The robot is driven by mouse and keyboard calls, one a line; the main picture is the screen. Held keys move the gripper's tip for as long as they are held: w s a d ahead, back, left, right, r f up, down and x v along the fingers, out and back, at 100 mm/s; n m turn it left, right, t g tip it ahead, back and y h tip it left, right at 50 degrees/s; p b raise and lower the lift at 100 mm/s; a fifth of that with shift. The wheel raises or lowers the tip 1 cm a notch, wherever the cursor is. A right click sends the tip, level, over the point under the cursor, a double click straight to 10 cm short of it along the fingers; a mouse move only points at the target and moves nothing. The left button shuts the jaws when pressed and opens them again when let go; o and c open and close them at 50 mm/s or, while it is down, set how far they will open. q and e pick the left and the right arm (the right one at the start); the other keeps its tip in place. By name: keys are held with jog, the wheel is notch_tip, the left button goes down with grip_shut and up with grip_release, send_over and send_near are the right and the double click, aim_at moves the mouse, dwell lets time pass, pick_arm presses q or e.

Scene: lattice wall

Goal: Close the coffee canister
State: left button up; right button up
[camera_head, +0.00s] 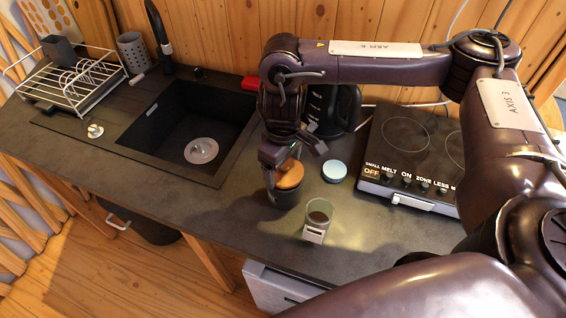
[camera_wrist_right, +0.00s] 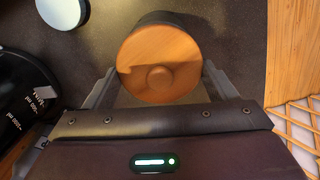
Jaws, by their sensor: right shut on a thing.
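The coffee canister (camera_head: 284,198) is a dark cylinder on the counter, with a round wooden lid (camera_head: 290,174) at its top. In the right wrist view the lid (camera_wrist_right: 158,52) shows its knob toward me, and the canister's dark side (camera_wrist_right: 165,18) shows behind its far edge. My right gripper (camera_head: 286,173) is shut on the lid, one finger on each side. Whether the lid is seated or slightly above the rim cannot be told. My left gripper is not in view.
A glass with dark contents and a white label (camera_head: 318,213) stands close to the right of the canister. The sink (camera_head: 190,130) lies left; the front counter edge is near.

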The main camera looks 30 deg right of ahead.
jog(key=shift+f+p, duration=0.15)
jog(key=shift+p, duration=0.8)
dwell(1.6)
dwell(0.4)
jog(key=o, duration=0.9)
jog(key=shift+r+p, duration=3.5)
jog(key=shift+p, duration=0.75)
grip_shut()
